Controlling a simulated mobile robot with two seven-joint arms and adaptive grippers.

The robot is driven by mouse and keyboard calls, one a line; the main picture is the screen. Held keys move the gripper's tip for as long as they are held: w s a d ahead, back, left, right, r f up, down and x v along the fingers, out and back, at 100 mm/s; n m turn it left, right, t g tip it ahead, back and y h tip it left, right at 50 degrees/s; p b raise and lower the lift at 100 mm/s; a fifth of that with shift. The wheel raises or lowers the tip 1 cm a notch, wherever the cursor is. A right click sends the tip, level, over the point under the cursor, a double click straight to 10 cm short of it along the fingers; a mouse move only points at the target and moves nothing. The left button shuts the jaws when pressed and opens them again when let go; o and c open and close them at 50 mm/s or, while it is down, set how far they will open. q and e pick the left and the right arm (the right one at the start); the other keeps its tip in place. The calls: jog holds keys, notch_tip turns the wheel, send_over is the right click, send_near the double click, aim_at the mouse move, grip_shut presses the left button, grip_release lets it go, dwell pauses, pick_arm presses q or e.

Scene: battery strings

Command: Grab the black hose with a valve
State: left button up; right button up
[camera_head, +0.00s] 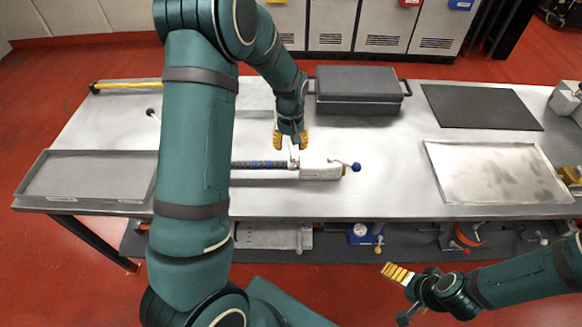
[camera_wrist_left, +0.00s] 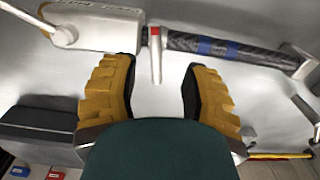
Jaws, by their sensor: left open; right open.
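The black hose (camera_head: 262,165) with blue bands lies across the middle of the table and joins a pale grey valve body (camera_head: 322,171) with a blue-knobbed lever. In the left wrist view the hose (camera_wrist_left: 232,50) runs to the right and the valve body (camera_wrist_left: 95,27) sits at upper left. A small metal stem with a red end (camera_wrist_left: 155,55) stands between them. My left gripper (camera_head: 291,141) is open at this stem, its yellow fingers on either side; contact cannot be told. My right gripper (camera_head: 403,292) is open and empty, in front of the table at lower right.
A black case (camera_head: 357,84) stands behind the valve. A dark mat (camera_head: 480,106) and a metal tray (camera_head: 432,160) lie at right, another tray (camera_head: 88,153) at left. A yellow bar (camera_head: 128,85) lies at back left. A lower shelf holds several fittings.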

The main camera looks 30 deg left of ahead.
aim_at(292, 151)
pick_arm(q)
jog(key=shift+w+d+f+b, duration=0.1)
jog(key=shift+w+f+b, duration=0.05)
jog(key=shift+f, duration=1.55)
jog(key=shift+w+f+b, duration=0.1)
jog(key=shift+f+b, duration=0.05)
jog(key=shift+f, duration=1.5)
jog(key=shift+r, duration=0.1)
grip_shut()
